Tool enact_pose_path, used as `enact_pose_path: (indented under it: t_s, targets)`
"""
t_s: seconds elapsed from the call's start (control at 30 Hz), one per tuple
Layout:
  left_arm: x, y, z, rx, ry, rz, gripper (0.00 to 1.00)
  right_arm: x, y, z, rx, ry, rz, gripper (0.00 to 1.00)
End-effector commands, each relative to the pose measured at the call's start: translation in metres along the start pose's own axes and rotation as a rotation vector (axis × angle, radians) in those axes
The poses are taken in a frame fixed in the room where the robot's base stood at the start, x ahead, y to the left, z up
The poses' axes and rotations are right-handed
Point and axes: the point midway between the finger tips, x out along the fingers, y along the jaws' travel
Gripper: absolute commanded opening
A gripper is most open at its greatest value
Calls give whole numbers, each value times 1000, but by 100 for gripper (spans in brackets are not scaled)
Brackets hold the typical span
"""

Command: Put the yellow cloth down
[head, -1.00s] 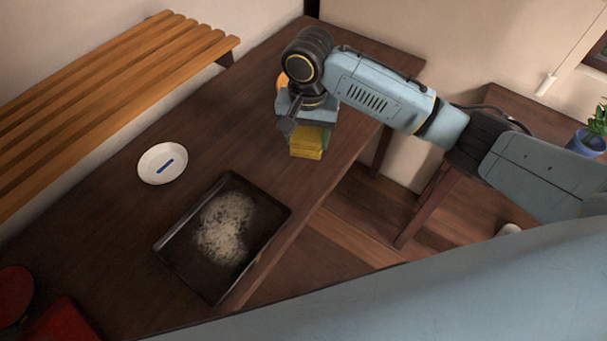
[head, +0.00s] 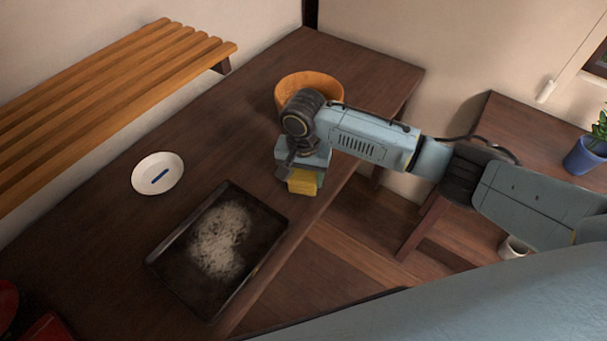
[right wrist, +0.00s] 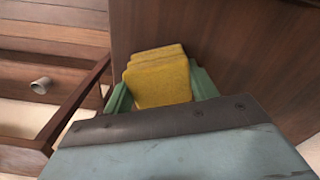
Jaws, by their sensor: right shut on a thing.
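The yellow cloth (head: 303,181) is a folded, thick square held in my right gripper (head: 300,173), over the dark wooden table near its right edge. In the right wrist view the cloth (right wrist: 158,77) sits between the green fingers of the gripper (right wrist: 160,90), which are shut on it. I cannot tell whether the cloth touches the tabletop. My left gripper is not in view.
A black tray (head: 163,255) with a pale powdery patch lies on the table (head: 225,135) in front. A white dish (head: 146,184) with a blue mark is at left. A wooden bowl (head: 316,82) stands behind my right gripper. Bare table lies between dish and gripper.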

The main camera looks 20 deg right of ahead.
Motion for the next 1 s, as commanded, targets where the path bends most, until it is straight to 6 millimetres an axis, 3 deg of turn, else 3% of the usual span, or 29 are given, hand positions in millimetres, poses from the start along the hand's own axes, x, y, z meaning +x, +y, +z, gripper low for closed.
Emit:
enact_pose_path:
  t_s: [0.13,0.17,0.3,0.67,0.77,1.0]
  targets:
    - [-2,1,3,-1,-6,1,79,3,0,0,1,-1,1,32]
    - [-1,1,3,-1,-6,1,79,3,0,0,1,-1,1,60]
    - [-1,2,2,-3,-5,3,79,3,0,0,0,-1,1,78]
    - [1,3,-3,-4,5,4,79,-1,0,0,-1,2,-1,79]
    - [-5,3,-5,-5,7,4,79,-14,0,0,-1,0,-1,79]
    - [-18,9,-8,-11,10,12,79,-67,-1,0,-1,1,-4,79]
